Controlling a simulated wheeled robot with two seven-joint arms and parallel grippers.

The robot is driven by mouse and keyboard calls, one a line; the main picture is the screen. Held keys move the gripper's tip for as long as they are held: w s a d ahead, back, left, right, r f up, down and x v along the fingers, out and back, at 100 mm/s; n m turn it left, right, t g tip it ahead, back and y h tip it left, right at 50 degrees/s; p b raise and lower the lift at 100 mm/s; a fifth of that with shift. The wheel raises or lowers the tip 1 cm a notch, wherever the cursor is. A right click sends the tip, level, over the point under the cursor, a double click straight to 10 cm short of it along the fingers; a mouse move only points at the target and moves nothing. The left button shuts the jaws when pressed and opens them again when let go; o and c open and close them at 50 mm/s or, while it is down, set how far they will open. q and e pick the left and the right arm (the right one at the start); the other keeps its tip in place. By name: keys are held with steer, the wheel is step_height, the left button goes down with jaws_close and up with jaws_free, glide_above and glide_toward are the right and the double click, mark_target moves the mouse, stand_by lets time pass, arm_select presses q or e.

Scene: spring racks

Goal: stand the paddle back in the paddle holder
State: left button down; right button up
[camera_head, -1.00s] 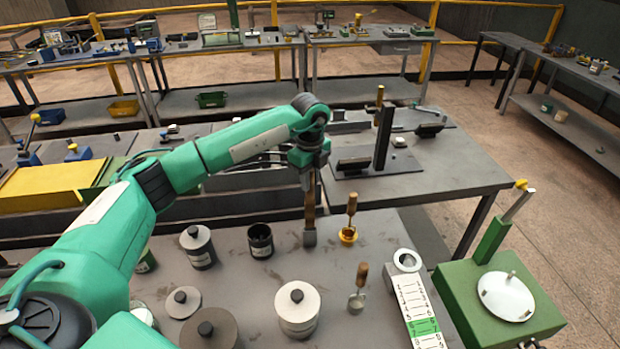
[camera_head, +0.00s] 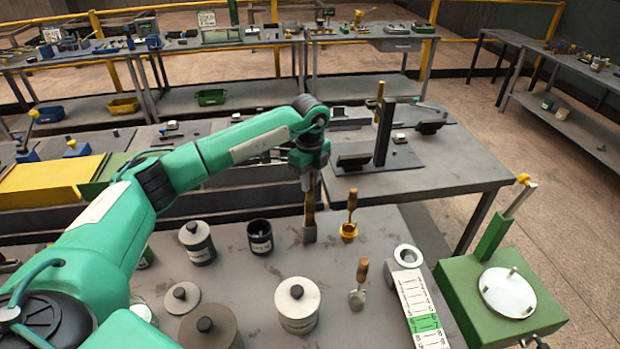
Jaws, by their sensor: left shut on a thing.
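My left gripper (camera_head: 308,186) is shut on the paddle (camera_head: 310,208), a flat brown wooden strip that hangs upright below the fingers. The paddle's lower end meets a small grey block (camera_head: 309,235) at the table top, which looks like the paddle holder. I cannot tell whether the paddle is seated in it or just above or in front of it. The gripper is above the block, and the paddle's top is hidden in the gripper. My right gripper is not in view.
A yellow cup (camera_head: 349,236) with a wooden-handled tool stands close right of the paddle, and a black jar (camera_head: 260,238) to its left. Lidded white (camera_head: 298,312) and grey pots, a scoop (camera_head: 358,297) and a green machine (camera_head: 500,290) are nearer. Bare table lies between them.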

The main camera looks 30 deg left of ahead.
mark_target(310, 195)
arm_select(q)
steer(key=shift+f+b, duration=0.35)
steer(key=shift+f, duration=0.3)
steer(key=shift+f+b, duration=0.6)
steer(key=shift+f, duration=0.4)
steer(key=shift+f+b, duration=0.85)
steer(key=shift+f, duration=0.6)
steer(key=c, duration=0.7)
jaws_free()
steer(key=shift+r, duration=0.2)
steer(key=shift+r+p, duration=2)
steer(key=shift+r, duration=1.4)
steer(key=shift+f, duration=0.1)
